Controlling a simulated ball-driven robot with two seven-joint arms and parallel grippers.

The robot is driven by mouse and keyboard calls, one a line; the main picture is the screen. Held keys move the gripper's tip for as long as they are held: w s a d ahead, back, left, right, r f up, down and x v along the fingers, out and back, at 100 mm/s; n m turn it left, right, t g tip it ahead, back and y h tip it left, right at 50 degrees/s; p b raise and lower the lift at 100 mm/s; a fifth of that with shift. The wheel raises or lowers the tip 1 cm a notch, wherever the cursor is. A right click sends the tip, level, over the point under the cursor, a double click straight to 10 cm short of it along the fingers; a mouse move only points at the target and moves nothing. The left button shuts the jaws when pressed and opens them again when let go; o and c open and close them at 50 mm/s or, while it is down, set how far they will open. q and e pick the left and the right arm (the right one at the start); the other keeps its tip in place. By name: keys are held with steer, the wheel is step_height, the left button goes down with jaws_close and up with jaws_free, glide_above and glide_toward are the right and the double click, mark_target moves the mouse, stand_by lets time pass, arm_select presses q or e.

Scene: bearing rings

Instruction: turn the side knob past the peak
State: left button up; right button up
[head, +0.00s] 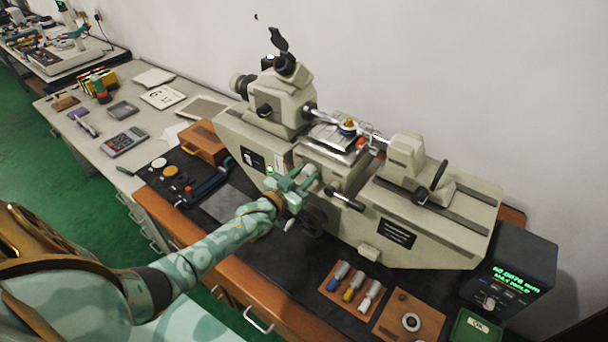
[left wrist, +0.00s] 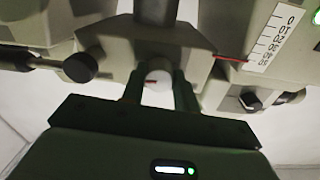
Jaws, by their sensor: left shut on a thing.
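The measuring machine (head: 400,205) is a long cream bench instrument with an eyepiece head at its left. My left gripper (head: 304,178) reaches its front side and is shut on the pale side knob. In the left wrist view the round white knob (left wrist: 158,72) sits between the two dark fingers of the gripper (left wrist: 159,88), with a small red mark near it. In the head view the fingers largely cover the knob. The display box (head: 510,275) shows green digits in mm and "MAX HOLD". My right gripper is out of view.
A black-handled lever (head: 344,199) stands just right of my gripper. A wooden block with several plugs (head: 348,291), a wooden board with a ring (head: 411,321) and a green OK tray (head: 476,327) lie at the front right. A scale (left wrist: 275,37) shows in the left wrist view.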

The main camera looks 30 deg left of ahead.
arm_select(q)
steer(key=shift+f+m, duration=0.1)
steer(key=shift+m, duration=0.8)
steer(key=o, duration=1)
steer(key=shift+s, duration=0.15)
steer(key=s, duration=0.5)
steer(key=s+a, duration=0.1)
steer(key=s, duration=1)
steer(key=shift+a, duration=0.4)
